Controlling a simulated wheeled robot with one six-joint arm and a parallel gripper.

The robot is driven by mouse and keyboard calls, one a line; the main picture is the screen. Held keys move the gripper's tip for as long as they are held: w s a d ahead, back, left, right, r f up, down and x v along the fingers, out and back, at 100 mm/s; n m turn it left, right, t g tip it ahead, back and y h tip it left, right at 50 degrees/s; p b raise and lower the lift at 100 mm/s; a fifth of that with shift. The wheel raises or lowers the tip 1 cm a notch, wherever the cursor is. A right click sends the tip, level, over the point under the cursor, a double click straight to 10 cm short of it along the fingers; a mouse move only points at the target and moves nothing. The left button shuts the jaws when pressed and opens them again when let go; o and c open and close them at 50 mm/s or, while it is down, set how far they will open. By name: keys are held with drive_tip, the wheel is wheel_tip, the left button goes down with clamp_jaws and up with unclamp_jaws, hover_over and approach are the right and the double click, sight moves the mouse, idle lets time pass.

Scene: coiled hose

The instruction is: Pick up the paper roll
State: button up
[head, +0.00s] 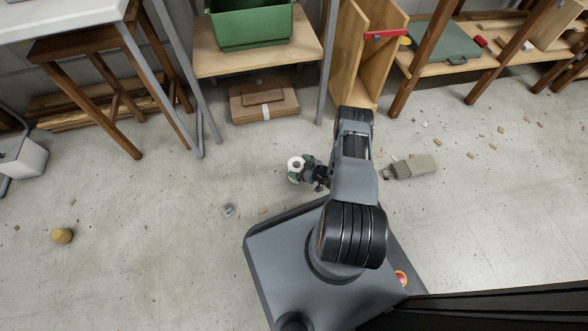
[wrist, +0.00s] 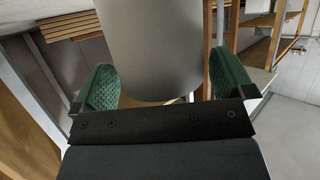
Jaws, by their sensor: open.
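The paper roll (head: 296,162) is white with a dark round hole in its upper end, seen in the head view just left of my arm. My gripper (head: 302,170) has green fingers and is open around the roll, one finger on either side. In the wrist view the roll (wrist: 150,45) is a large pale grey cylinder between the two fingers of my gripper (wrist: 163,85). The roll's lower part is hidden from the head view by the gripper.
A grey-green object (head: 411,167) lies on the floor right of my arm. A small grey block (head: 228,210) and a yellow-brown ball (head: 62,236) lie to the left. A shelf with a green bin (head: 250,26) and flat brown boxes (head: 264,100) stands behind. The floor left is mostly clear.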

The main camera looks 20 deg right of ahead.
drive_tip(key=shift+w+a+f, duration=0.15)
drive_tip(key=shift+w+a, duration=0.15)
drive_tip(key=shift+a, duration=0.05)
drive_tip(key=shift+s+d, duration=0.1)
drive_tip(key=shift+d, duration=0.15)
drive_tip(key=shift+c, duration=1.3)
drive_tip(key=c, duration=0.5)
